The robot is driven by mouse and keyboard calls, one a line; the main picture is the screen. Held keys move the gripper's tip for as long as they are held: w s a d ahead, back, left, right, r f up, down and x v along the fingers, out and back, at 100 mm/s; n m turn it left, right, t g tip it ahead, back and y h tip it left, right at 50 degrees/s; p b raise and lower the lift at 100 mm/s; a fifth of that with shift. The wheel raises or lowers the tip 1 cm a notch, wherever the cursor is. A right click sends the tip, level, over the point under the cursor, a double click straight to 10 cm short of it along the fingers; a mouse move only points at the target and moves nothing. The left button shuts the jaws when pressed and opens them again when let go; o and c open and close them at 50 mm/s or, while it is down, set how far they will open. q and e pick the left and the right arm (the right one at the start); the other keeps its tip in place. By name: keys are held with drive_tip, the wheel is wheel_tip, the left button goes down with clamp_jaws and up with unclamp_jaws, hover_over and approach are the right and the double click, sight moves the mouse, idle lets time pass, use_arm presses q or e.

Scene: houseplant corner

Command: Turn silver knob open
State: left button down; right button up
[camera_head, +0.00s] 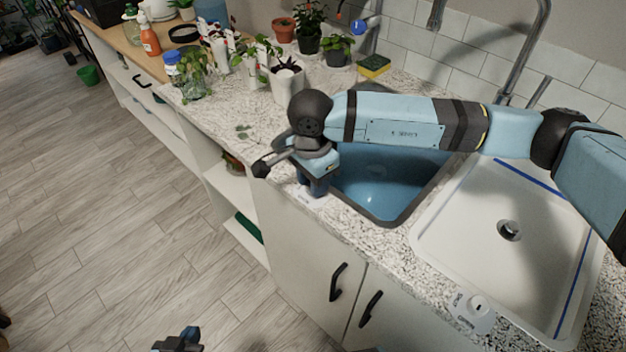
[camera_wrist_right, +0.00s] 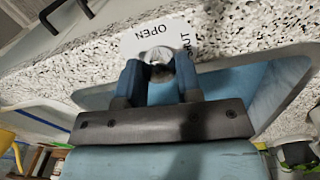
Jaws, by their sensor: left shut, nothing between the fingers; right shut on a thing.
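The silver knob (camera_wrist_right: 164,72) shows in the right wrist view between the two blue fingers of my right gripper (camera_wrist_right: 158,80), which is shut on it. In the head view my right gripper (camera_head: 314,186) points down at the counter's front edge, before the blue basin; the knob there is hidden by the gripper. My left gripper (camera_head: 180,341) is low at the bottom edge, over the floor, shut and away from the counter.
The blue basin (camera_head: 385,195) lies under my right arm. A white sink (camera_head: 475,220) is to its right, with another knob on a labelled plate (camera_head: 475,306) at its front corner. Potted plants, including a white pot (camera_head: 286,85), and a sponge (camera_head: 373,66) stand behind. Cabinet handles (camera_head: 338,281) stick out below.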

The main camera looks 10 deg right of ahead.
drive_tip(key=o, duration=0.9)
drive_tip(key=shift+o, duration=0.2)
wheel_tip(320, 180, up, 14)
drive_tip(key=shift+w+a, duration=0.15)
drive_tip(key=shift+f, duration=0.1)
